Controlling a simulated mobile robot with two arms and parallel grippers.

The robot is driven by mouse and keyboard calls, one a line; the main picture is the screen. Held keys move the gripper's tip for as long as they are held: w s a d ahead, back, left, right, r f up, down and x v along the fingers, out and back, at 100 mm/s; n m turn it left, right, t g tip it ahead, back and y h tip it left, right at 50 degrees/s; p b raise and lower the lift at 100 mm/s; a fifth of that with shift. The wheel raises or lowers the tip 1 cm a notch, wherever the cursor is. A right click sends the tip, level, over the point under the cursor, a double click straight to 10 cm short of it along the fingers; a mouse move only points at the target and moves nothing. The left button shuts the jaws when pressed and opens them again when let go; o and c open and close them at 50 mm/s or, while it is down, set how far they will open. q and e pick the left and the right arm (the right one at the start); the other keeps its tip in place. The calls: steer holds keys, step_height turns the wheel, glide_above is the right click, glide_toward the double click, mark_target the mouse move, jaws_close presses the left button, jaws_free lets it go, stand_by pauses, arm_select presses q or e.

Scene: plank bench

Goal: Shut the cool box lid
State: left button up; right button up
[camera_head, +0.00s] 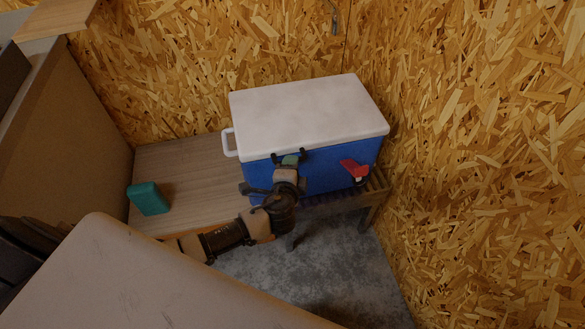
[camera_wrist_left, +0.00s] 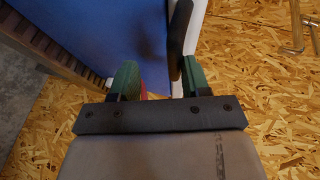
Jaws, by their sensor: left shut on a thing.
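The cool box has a blue body (camera_head: 325,172) and a white lid (camera_head: 305,110). The lid lies over the top; no clear gap shows along its front edge, but a small one cannot be ruled out. My left gripper (camera_head: 290,160) is at the lid's front edge, shut on a dark handle (camera_head: 303,154) there. In the left wrist view, the green fingers (camera_wrist_left: 158,80) are by the dark handle (camera_wrist_left: 180,35), beside the blue wall (camera_wrist_left: 110,40) and the white lid edge (camera_wrist_left: 197,25). The fingers partly hide the grip. My right gripper is out of view.
The box stands on a slatted bench (camera_head: 372,190) against chipboard walls (camera_head: 480,130). A red tap (camera_head: 353,168) is on its front and a white side handle (camera_head: 229,142) on its left. A teal block (camera_head: 148,198) lies on the wooden top (camera_head: 180,165) to the left.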

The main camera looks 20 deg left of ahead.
arm_select(q)
steer(key=v, duration=1)
steer(key=shift+s+d+p, duration=0.2)
steer(key=shift+s+p, duration=0.1)
steer(key=shift+p, duration=0.15)
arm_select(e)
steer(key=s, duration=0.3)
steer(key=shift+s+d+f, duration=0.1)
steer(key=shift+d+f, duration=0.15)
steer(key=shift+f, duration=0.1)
